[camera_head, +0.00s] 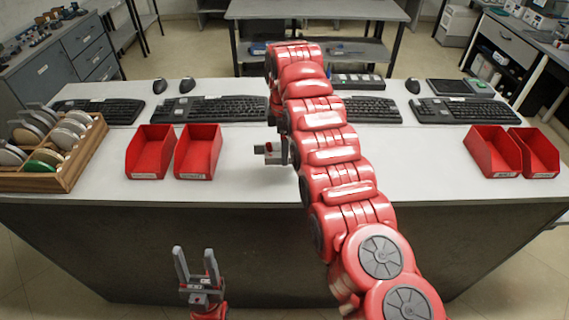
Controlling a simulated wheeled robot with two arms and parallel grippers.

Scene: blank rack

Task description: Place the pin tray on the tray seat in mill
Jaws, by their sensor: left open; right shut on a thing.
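My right arm reaches across the white bench, and its red links hide much of the bench middle. My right gripper (275,151) shows only partly at the left side of this arm, low over the bench. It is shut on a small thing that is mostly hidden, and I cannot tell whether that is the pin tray. My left gripper (196,264) is open and empty, fingers up, in front of the bench and below its top. I cannot make out the mill or its tray seat.
A wooden rack (72,180) with several discs stands at the bench's left end. Red bins (150,152) stand beside it, and more red bins (494,152) are at the right. Keyboards (206,109) and mice line the back.

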